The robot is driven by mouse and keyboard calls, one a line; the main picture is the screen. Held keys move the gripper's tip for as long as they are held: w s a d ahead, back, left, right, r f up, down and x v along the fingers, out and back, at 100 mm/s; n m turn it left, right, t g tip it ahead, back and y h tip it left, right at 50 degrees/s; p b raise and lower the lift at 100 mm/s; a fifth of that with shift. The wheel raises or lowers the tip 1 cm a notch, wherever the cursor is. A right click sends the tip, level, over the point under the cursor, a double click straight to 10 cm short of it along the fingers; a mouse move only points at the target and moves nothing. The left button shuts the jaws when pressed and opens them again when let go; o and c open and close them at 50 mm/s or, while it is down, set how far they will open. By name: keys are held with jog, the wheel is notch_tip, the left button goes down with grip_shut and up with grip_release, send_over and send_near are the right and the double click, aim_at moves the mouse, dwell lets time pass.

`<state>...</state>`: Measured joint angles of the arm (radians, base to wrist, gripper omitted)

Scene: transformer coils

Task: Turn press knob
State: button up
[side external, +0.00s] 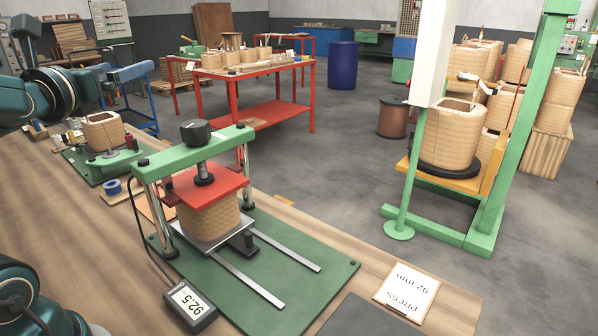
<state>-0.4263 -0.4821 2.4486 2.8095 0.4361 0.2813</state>
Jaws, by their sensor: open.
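The black press knob (196,132) sits on top of the green crossbar (190,153) of the press, and nothing touches it. The threaded screw shows below the crossbar, above a red pressure plate (207,182). The plate rests on or just over a woven tan coil (208,216); I cannot tell if there is a gap. A wired readout (190,302) in front of the press shows 92.5. A card (406,292) at the bench's right reads "92 mm PRESS", upside down. Teal links of my arm show at the left edge, but my gripper is out of frame.
Another coil on a green fixture (104,165) stands behind the press at left, with a blue tape roll (111,187) nearby. Two metal rails (232,277) run forward on the green base plate (318,280). The space above the knob is clear.

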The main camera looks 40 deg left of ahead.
aim_at(197, 136)
jog(key=w+d+f+n+g+y, duration=0.1)
jog(key=w+f, duration=0.1)
jog(key=w, duration=0.1)
jog(key=w+d+f+n+g+y, duration=0.1)
jog(key=w+d+f+n, duration=0.1)
jog(key=w, duration=0.1)
jog(key=w+d+f+n+g+y, duration=0.1)
jog(key=w+d+f+y, duration=0.1)
jog(key=w, duration=0.1)
jog(key=shift+w+f+n, duration=0.2)
jog(key=shift+f+n, duration=0.1)
jog(key=shift+f, duration=0.05)
jog(key=d+f+g, duration=0.1)
jog(key=s+d+f+g+y, duration=0.1)
jog(key=f, duration=0.1)
jog(key=s+d+f+g+y, duration=0.1)
jog(key=d+f, duration=0.1)
jog(key=shift+s+d+n+g, duration=0.1)
jog(key=shift+n+g, duration=0.2)
jog(key=shift+n, duration=0.1)
jog(key=shift+x, duration=2.5)
jog(key=shift+s, duration=0.1)
jog(key=c, duration=1.4)
jog(key=shift+d+m+t+h, duration=0.1)
jog(key=shift+m+t+h, duration=0.2)
jog(key=shift+m+t, duration=0.25)
